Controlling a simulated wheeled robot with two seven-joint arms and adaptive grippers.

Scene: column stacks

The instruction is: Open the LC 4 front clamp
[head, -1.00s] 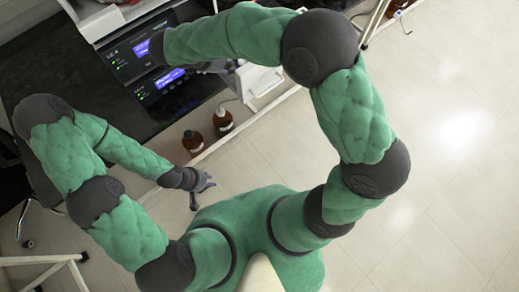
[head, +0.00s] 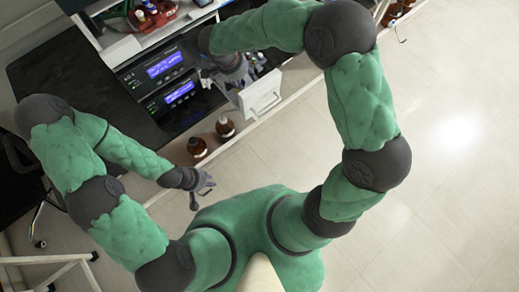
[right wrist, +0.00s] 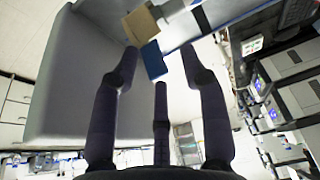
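The LC 4 stack shows black front modules with lit blue screens (head: 165,64) in the head view. A white panel with a handle-like slot (head: 262,96) stands out from the stack's right part. My right gripper (head: 240,70) is beside this panel, near the stack's front. In the right wrist view my right gripper (right wrist: 158,68) has its fingers spread and empty, with a large grey surface (right wrist: 75,80) on the left. A blue block (right wrist: 153,58) shows beyond the fingertips. I cannot clearly pick out the front clamp. My left gripper (head: 205,186) is open and empty, away from the stack.
Two brown bottles (head: 224,127) stand on the ledge in front of the stack. A red tray with bottles (head: 150,15) sits on top of the stack. A dark bench (head: 60,70) is at the left. The floor at the right is clear.

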